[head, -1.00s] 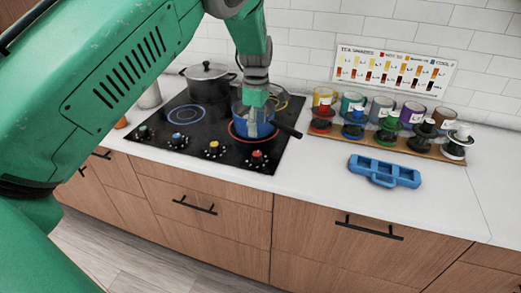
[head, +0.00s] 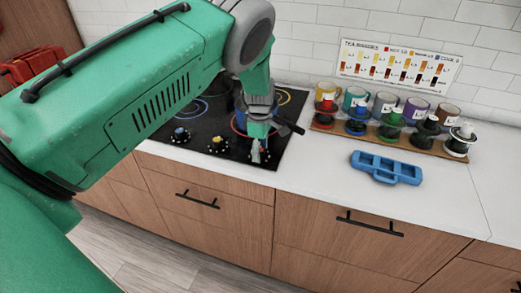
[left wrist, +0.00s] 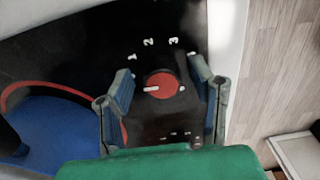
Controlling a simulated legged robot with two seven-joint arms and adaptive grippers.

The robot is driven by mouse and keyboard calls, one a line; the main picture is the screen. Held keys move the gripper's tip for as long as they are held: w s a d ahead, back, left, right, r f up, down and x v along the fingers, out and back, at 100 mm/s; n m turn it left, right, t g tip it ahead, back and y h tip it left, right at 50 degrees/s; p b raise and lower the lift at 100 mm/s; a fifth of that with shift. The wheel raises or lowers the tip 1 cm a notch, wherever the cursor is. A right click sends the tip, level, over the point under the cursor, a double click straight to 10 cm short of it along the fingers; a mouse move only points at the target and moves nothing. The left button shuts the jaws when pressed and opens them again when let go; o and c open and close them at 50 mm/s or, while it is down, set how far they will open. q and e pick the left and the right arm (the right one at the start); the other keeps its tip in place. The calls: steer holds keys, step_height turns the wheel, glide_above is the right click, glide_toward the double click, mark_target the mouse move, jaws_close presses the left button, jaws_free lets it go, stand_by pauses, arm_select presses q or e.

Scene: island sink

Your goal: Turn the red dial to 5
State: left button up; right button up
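The red dial (left wrist: 164,82) shows in the left wrist view on the black cooktop, its white pointer mark toward the picture's left. White digits, including 1, 2 and 3, curve along its upper side. My left gripper (left wrist: 162,98) is open, with one finger on each side of the dial and gaps visible between fingers and dial. In the head view my left gripper (head: 258,150) is over the cooktop's front right corner and mostly hides the red dial. My right gripper is not in view.
A blue pot (left wrist: 40,145) stands on the red-ringed burner beside the gripper, its dark handle (head: 291,127) sticking out right. Yellow (head: 218,144) and blue dials (head: 180,135) sit left.

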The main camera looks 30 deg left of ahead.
arm_select(q)
steer(key=shift+a, duration=0.1)
steer(key=c, duration=0.9)
